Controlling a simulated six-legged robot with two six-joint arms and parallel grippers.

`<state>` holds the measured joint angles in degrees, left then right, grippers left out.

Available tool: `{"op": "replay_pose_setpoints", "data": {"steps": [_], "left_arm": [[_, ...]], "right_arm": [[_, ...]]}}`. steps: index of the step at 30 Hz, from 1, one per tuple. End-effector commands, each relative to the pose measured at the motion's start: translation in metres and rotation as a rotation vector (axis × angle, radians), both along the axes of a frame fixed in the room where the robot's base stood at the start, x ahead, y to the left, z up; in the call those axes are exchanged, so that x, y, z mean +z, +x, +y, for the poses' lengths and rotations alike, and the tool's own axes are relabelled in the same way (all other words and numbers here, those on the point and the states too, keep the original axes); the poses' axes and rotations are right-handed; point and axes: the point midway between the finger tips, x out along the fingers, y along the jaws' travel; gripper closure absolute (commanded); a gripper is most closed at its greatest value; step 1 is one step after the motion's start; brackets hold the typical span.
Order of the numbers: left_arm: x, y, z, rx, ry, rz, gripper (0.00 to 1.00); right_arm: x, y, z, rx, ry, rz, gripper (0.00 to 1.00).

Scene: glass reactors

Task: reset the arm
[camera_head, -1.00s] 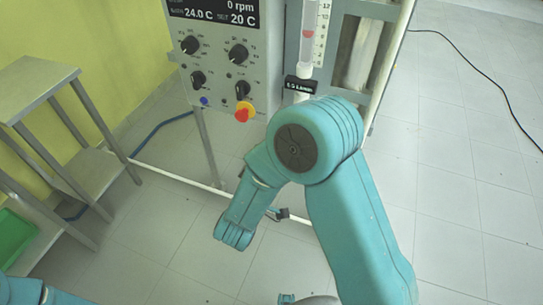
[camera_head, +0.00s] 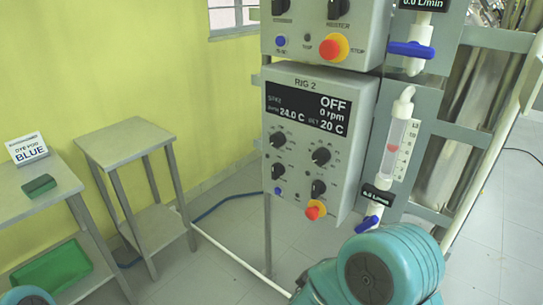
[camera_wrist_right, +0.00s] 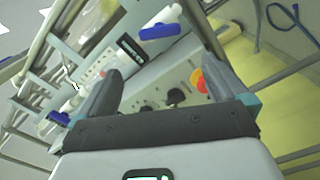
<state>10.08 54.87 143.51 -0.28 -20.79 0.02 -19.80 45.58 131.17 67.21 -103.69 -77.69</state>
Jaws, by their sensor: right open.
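My right gripper (camera_wrist_right: 157,48) shows in the right wrist view, its two dark fingers spread wide apart with nothing between them. Beyond the fingers is the front of a control panel with knobs, seen tilted. In the head view my teal right arm (camera_head: 395,265) fills the bottom right, below the flow meter; its gripper is hidden or out of the frame there. A small teal part of my left arm (camera_head: 28,296) shows at the bottom left corner. My left gripper is not in view.
A metal side table (camera_head: 125,140), a DYE FOR BLUE sign (camera_head: 27,148) and a green block (camera_head: 39,185) are left.

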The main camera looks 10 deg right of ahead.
Motion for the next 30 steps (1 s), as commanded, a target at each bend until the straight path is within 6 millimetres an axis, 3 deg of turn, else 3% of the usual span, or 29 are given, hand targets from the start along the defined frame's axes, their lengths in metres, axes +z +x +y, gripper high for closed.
{"op": "replay_pose_setpoints", "data": {"steps": [2, 6, 8, 9, 11, 14, 18, 21, 24, 27, 30], "left_arm": [[0.011, 0.0, 0.0, 0.0, 0.0, 0.0, 0.57], [0.045, 0.0, 0.0, 0.0, 0.0, 0.0, 0.57], [0.063, 0.0, 0.0, 0.0, 0.0, 0.0, 0.57], [0.069, 0.0, 0.0, 0.0, 0.0, -0.001, 0.57], [0.076, 0.0, 0.0, 0.0, 0.0, -0.001, 0.57], [0.087, 0.0, 0.0, 0.0, 0.0, 0.0, 0.57], [0.094, 0.0, 0.0, 0.0, 0.0, 0.0, 0.57], [0.091, 0.0, 0.0, 0.0, 0.0, 0.0, 0.57], [0.09, 0.0, 0.0, 0.0, 0.0, 0.0, 0.57], [0.09, 0.0, 0.0, 0.0, 0.0, 0.0, 0.57], [0.09, 0.0, 0.0, 0.0, 0.0, 0.0, 0.57]], "right_arm": [[0.004, -0.002, -0.014, -0.034, -0.001, 0.016, 0.0], [-0.001, -0.015, -0.063, -0.109, -0.008, 0.117, 0.0], [-0.025, -0.015, -0.076, -0.045, 0.084, 0.19, 0.0], [-0.049, -0.015, -0.075, 0.015, 0.195, 0.219, 0.0], [-0.082, -0.018, -0.066, 0.091, 0.376, 0.256, 0.0], [-0.131, -0.037, -0.033, 0.181, 0.721, 0.336, 0.0], [-0.178, -0.094, 0.04, 0.204, 1.227, 0.528, 0.0], [-0.19, -0.14, 0.084, 0.137, 1.479, 0.696, 0.0], [-0.19, -0.173, 0.103, 0.013, 1.618, 0.809, 0.0], [-0.19, -0.187, 0.107, -0.098, 1.678, 0.832, 0.0], [-0.19, -0.188, 0.107, -0.14, 1.698, 0.815, 0.0]]}}
